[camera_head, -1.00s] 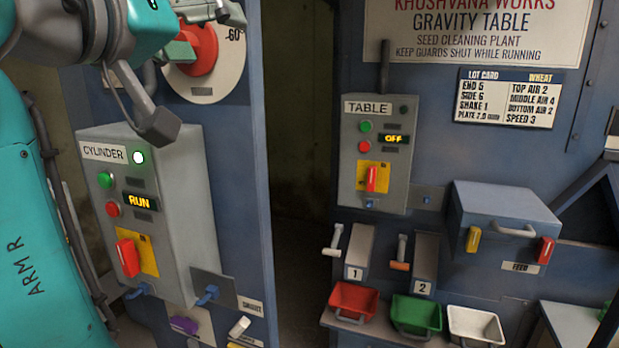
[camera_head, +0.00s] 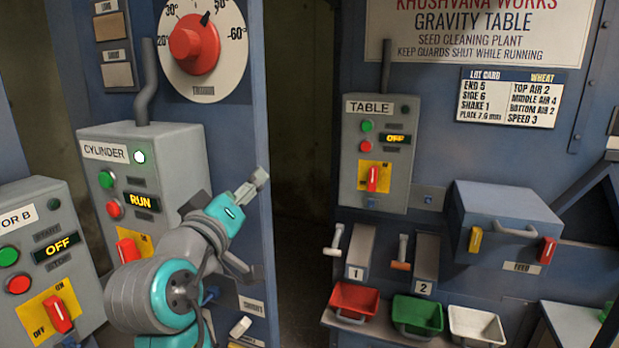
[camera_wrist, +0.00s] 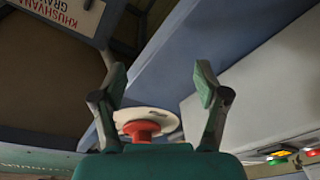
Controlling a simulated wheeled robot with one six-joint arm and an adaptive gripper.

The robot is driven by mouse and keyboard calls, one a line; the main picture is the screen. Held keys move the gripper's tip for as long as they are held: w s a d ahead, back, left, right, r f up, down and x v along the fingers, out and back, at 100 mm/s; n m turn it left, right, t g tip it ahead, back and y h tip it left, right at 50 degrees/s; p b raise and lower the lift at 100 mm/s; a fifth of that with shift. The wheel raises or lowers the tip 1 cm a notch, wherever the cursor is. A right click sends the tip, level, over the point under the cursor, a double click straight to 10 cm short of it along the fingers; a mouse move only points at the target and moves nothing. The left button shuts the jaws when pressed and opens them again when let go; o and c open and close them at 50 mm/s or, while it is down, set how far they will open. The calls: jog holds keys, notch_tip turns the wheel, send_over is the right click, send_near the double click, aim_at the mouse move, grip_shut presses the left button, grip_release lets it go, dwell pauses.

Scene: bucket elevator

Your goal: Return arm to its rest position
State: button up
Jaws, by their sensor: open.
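My gripper (camera_wrist: 160,84) is open, with its two fingers spread wide and nothing between them in the wrist view. In the head view my arm is folded low at left centre, in front of the lower part of the CYLINDER control box (camera_head: 185,180). The gripper end shows near the right edge of the blue panel there. The wrist view shows a red knob on a white dial (camera_wrist: 160,120) beyond the gripper, apart from the fingers.
The TABLE box (camera_head: 375,150) reads OFF; the CYLINDER box reads RUN. Another box (camera_head: 40,215) at left reads OFF. Red (camera_head: 352,300), green (camera_head: 417,312) and white (camera_head: 476,325) bins stand at lower right. A dark gap (camera_head: 300,150) lies between the panels.

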jog(key=s+d+f+n+y, duration=0.1)
jog(key=d+f, duration=0.3)
jog(key=f, duration=0.6)
jog(key=s+d+f+n+g+y, duration=0.1)
jog(key=s+d+f+y, duration=0.15)
jog(key=f, duration=0.75)
jog(key=s+d+f+n+y, duration=0.1)
jog(key=d+f, duration=0.4)
jog(key=f, duration=0.6)
jog(key=s+d+f+g, duration=0.1)
jog(key=s+d+f, duration=0.4)
jog(key=s+f, duration=0.3)
jog(key=s+d+f+m, duration=0.1)
jog(key=s+d+f, duration=0.2)
jog(key=s, duration=0.3)
jog(key=s+d+f+m+g+y, duration=0.1)
jog(key=s+d+f, duration=0.2)
jog(key=s, duration=0.3)
jog(key=s+d+f+m, duration=0.1)
jog(key=s+d+f, duration=0.15)
jog(key=s, duration=0.25)
jog(key=s+d+r+m+h, duration=0.1)
jog(key=s+d+r+m, duration=0.1)
jog(key=s, duration=0.7)
jog(key=s+d+r+m+g+h, duration=0.1)
jog(key=s+d+r+m, duration=0.1)
jog(key=s, duration=0.8)
jog(key=shift+s+d+r+m, duration=0.25)
jog(key=shift+d+m, duration=0.1)
jog(key=shift+m, duration=0.35)
